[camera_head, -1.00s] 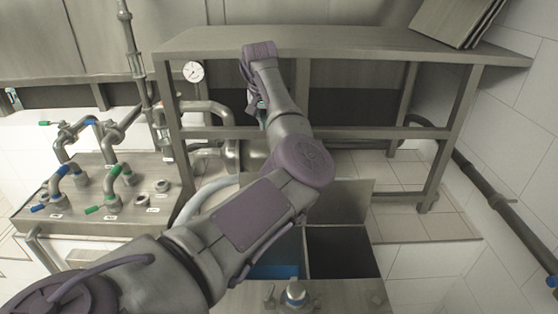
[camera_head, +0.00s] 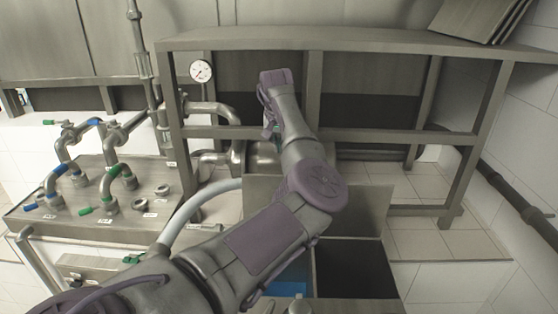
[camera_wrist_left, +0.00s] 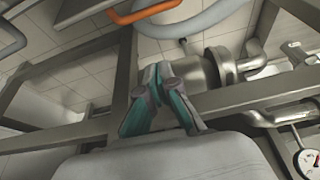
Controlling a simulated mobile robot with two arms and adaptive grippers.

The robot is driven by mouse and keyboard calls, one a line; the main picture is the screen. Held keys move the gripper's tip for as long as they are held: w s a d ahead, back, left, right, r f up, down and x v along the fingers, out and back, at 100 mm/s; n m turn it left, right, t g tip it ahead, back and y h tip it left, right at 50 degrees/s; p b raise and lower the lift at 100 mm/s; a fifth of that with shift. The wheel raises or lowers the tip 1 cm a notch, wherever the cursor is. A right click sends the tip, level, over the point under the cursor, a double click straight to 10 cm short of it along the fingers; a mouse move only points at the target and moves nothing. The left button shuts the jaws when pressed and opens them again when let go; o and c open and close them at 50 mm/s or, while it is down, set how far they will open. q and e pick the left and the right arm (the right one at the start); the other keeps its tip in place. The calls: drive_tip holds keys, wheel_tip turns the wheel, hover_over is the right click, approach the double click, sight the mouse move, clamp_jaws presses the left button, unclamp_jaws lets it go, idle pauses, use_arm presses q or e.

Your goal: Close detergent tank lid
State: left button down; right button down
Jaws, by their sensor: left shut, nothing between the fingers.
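What looks like the detergent tank (camera_head: 318,262) is a steel box at the lower middle of the head view, with a dark, open interior. A flat grey panel (camera_head: 368,205), which looks like its raised lid, stands upright at the tank's back edge. My arm covers the panel's left part and part of the tank. My left gripper (camera_head: 273,131) is beyond the panel, near the steel frame, and mostly hidden behind my wrist. In the left wrist view its teal fingers (camera_wrist_left: 158,72) are together and empty, in front of frame bars and a pipe. My right gripper is not in view.
A steel frame table (camera_head: 400,42) spans the back, its bars close to my left gripper. A pale hose (camera_head: 180,215) curves beside my arm. A valve panel (camera_head: 125,205) with green and blue handles stands left. Open floor tiles (camera_head: 410,235) lie right of the tank.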

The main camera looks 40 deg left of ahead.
use_arm(q)
drive_tip(key=p+x, duration=0.2)
drive_tip(key=x, duration=0.7)
drive_tip(key=shift+s+d+p, duration=0.5)
drive_tip(key=shift+s+d, duration=0.1)
drive_tip(key=shift+s, duration=0.2)
drive_tip(key=shift+s+d+p, duration=0.5)
drive_tip(key=shift+s+d, duration=0.15)
drive_tip(key=shift+s, duration=0.2)
drive_tip(key=shift+w, duration=0.1)
